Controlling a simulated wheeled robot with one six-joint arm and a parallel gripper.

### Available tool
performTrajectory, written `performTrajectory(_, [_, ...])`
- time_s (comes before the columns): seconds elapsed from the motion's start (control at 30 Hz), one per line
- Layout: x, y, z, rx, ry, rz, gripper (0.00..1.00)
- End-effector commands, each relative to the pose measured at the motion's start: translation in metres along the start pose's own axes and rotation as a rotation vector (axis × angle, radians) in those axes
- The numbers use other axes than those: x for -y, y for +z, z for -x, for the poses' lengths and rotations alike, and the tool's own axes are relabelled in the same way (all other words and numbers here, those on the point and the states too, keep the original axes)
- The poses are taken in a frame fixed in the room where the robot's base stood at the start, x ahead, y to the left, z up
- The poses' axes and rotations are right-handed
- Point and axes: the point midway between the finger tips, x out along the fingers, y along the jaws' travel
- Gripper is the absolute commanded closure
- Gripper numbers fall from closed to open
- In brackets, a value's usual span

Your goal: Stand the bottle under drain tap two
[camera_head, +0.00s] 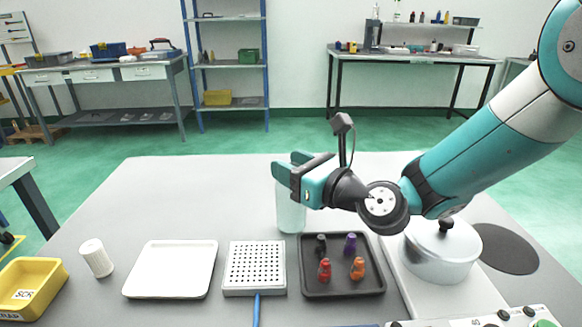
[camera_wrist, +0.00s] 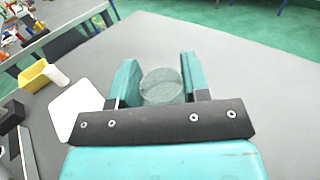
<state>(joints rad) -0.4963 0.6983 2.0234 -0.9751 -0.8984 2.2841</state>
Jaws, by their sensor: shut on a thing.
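My gripper (camera_head: 286,172) is shut around a clear, pale greenish cylinder (camera_head: 291,212), which I take to be the bottle. In the head view it looks upright, over the grey table behind the black tray. I cannot tell whether its base touches the table. In the wrist view its round top (camera_wrist: 162,84) lies between the two teal fingers of my gripper (camera_wrist: 160,78). I cannot make out any drain tap in either view.
A black tray (camera_head: 308,290) holds several small coloured items. Left of it are a perforated block (camera_head: 233,284), a white tray (camera_head: 170,270), a white cylinder (camera_head: 97,258) and a yellow scrap bin (camera_head: 32,285). A lidded pot (camera_head: 442,262) stands right. The table's back left is clear.

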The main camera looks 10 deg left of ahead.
Motion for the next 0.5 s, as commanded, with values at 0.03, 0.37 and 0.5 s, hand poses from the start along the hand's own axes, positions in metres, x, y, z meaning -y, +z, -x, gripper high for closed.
performTrajectory(0.03, [0.0000,-0.0002,0.0000,0.000,0.000,0.000,1.00])
performTrajectory(0.37, [0.0000,-0.0031,0.0000,-0.001,0.000,0.000,0.32])
performTrajectory(0.5, [0.0000,-0.0028,0.0000,-0.001,0.000,0.000,0.32])
